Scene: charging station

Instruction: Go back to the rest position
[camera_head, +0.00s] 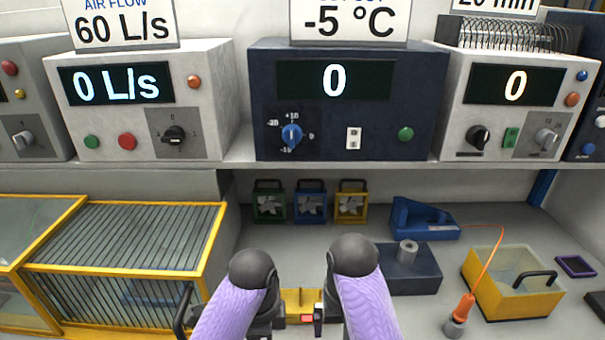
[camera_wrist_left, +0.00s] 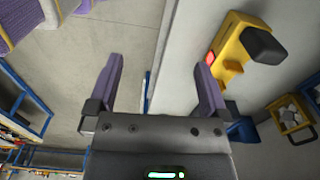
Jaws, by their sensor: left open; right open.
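My left gripper (camera_wrist_left: 157,72) shows in the left wrist view with its two purple fingers spread apart and nothing between them. Beyond the gap are the grey floor and a pale surface. My purple forearms rise side by side at the bottom middle of the head view. My right gripper (camera_head: 319,316) is partly hidden beside the right forearm, low in the picture; it is open. A yellow device (camera_wrist_left: 238,52) with a red button and a black knob is right of the left gripper, apart from it.
Control boxes, including a dark one (camera_head: 429,95), stand on the shelf above. Below are a yellow-framed grille (camera_head: 120,255), small fan boxes (camera_head: 350,206), a blue tool (camera_head: 422,220), a dark block (camera_head: 415,272) and a yellow bin (camera_head: 515,300). An orange-handled tool (camera_head: 464,308) with a cable is beside the bin.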

